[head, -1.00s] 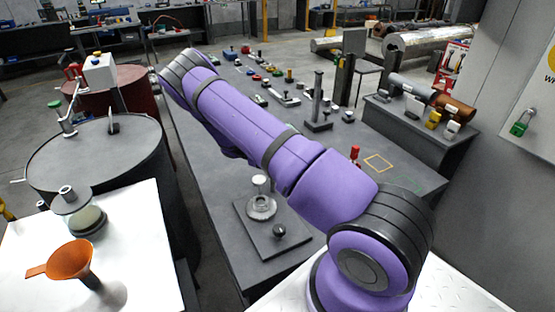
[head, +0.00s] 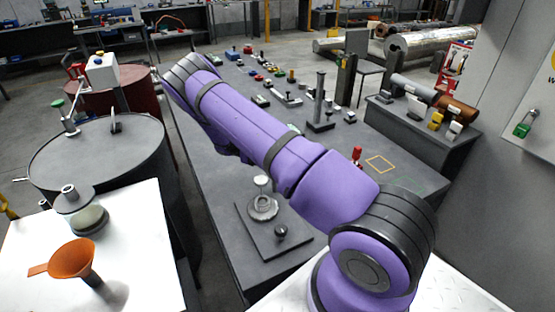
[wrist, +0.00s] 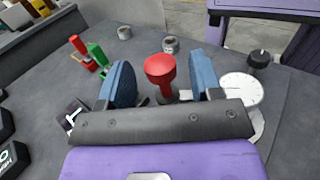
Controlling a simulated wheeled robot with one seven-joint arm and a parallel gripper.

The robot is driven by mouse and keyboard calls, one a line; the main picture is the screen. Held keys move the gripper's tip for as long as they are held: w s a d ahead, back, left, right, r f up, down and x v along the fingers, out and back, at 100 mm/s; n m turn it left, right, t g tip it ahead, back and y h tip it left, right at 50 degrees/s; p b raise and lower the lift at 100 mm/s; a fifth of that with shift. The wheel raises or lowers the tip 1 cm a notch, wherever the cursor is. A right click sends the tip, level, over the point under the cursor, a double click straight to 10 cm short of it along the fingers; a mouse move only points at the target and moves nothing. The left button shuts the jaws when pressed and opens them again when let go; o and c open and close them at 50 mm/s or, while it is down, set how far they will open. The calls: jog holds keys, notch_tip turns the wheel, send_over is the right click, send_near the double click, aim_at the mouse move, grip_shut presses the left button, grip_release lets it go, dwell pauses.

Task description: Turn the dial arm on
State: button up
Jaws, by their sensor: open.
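In the wrist view, my gripper (wrist: 163,82) is open, with its two blue fingers spread apart. A red mushroom-shaped knob (wrist: 160,68) shows between them; I cannot tell whether either finger touches it. A pale round disc (wrist: 243,91) lies partly behind the right finger, with a black knob (wrist: 259,58) at its upper right. I cannot tell for certain which part is the dial arm. In the head view, my purple arm reaches over the grey bench (head: 205,195), and my gripper is hidden.
Red and green pieces (wrist: 97,54) stand left of the fingers, with small grey cylinders (wrist: 170,44) behind. In the head view, a plate (head: 268,238) carries a round metal fitting, an upright post (head: 319,100) stands farther back, and a dark barrel (head: 100,160) is at left.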

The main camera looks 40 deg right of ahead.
jog(key=v, duration=0.7)
dwell(0.4)
jog(key=s+a+r+m+t+y, duration=0.1)
jog(key=s+a+r+t+y, duration=0.15)
jog(key=r, duration=0.75)
jog(key=s+a+r+m+t+y, duration=0.1)
jog(key=s+r+t, duration=0.3)
jog(key=r, duration=0.6)
jog(key=s+a+r+m+t+y, duration=0.15)
jog(key=s+r+t, duration=0.25)
jog(key=r, duration=0.6)
jog(key=s+a+r+t+y, duration=0.1)
jog(key=s+a+r+t, duration=0.2)
jog(key=s, duration=0.5)
jog(key=s+a+r+m+t+y, duration=0.1)
jog(key=s+a+r+t, duration=0.2)
jog(key=s, duration=0.5)
jog(key=s+a+r+t, duration=0.3)
jog(key=s+t, duration=0.2)
jog(key=s, duration=0.4)
jog(key=shift+r+m+y, duration=0.25)
jog(key=shift+m+y, duration=0.1)
jog(key=shift+y, duration=0.05)
